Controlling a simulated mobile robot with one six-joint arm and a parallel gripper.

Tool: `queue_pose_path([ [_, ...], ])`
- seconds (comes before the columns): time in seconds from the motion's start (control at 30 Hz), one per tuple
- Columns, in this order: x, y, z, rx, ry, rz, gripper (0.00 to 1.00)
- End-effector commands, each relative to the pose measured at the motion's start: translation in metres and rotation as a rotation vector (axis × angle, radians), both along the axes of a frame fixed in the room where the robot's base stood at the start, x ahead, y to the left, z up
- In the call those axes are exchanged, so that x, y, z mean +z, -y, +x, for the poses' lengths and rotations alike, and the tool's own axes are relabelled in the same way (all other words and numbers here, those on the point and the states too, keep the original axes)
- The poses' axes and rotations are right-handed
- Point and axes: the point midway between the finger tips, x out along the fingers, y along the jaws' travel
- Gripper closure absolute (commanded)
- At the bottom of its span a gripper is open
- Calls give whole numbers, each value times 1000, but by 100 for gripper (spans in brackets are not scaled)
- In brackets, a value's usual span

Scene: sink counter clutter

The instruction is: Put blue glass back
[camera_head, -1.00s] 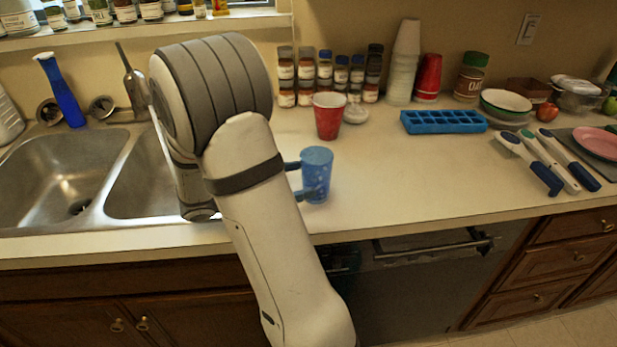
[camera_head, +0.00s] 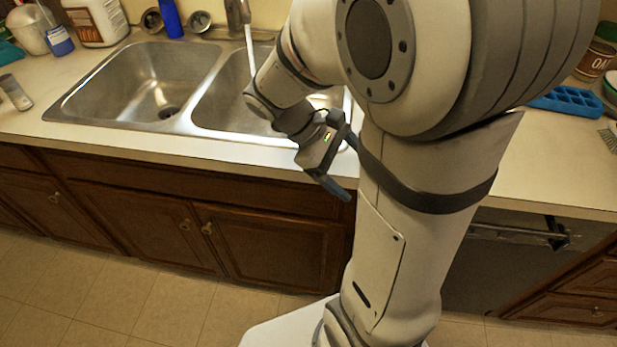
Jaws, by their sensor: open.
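The blue glass does not show now; my own arm covers the stretch of counter between the sink and the blue ice tray. My gripper (camera_head: 346,166) is in front of the counter's front edge, just right of the sink. Its two dark fingers are spread apart, and no glass shows between them. Part of the finger area is against my arm link, so its far side is hidden.
The double steel sink (camera_head: 205,128) is left of my arm. A blue bottle (camera_head: 170,18) stands behind it. A blue ice tray (camera_head: 568,103) lies on the counter at right. White-labelled jug (camera_head: 97,22) is at back left. The floor at lower left is clear.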

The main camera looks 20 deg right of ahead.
Motion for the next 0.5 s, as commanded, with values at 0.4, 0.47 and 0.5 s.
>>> queue_pose_path([
  [0.4,9,-73,-18,-466,674,452,18],
  [0.47,12,-78,-18,-507,726,487,18],
  [0.5,14,-84,-17,-530,752,506,18],
])
